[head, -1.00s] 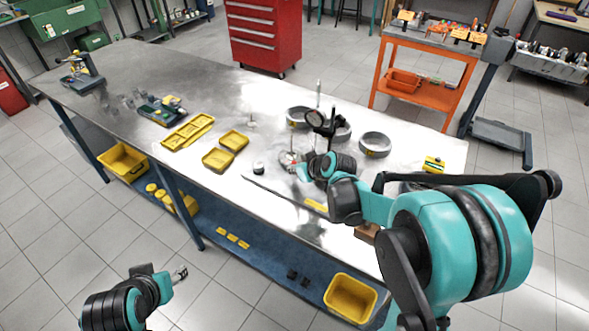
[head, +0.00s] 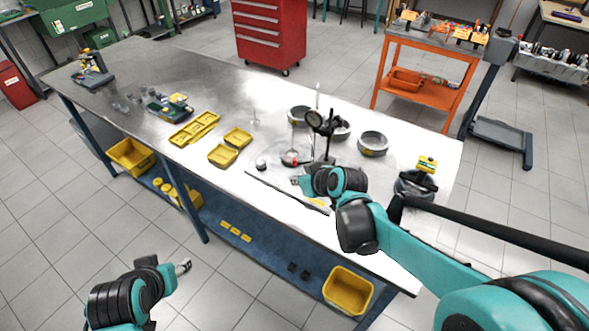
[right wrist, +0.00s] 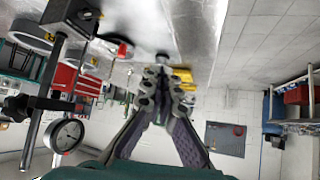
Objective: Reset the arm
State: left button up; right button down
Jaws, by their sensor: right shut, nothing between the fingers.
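My right gripper (head: 298,181) is over the near side of the metal workbench (head: 220,100), with nothing in it. In the right wrist view its fingers (right wrist: 160,78) are together and empty. My left gripper (head: 184,266) hangs low in front of the bench, over the floor; it is too small to tell whether its fingers are open. A dial gauge on a black stand (head: 318,122) stands just beyond my right gripper; it also shows at the left of the right wrist view (right wrist: 68,135). A small red-and-grey part (head: 291,160) lies by the stand.
Several metal rings (head: 373,143) stand behind the gauge. Yellow trays (head: 222,155) lie mid-bench. A long dark bar (head: 285,192) lies along the near edge. A yellow-topped item (head: 427,164) is at the right. Yellow bins (head: 348,291) sit on the lower shelf. An orange cart (head: 415,103) stands behind.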

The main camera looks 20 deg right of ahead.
jog(key=s+d+m+g+h, duration=0.1)
jog(key=s+m+g+h, duration=0.1)
jog(key=s, duration=1.6)
jog(key=shift+d+r+m+h, duration=0.15)
jog(key=shift+r+m+h, duration=0.25)
jog(key=shift+m, duration=0.3)
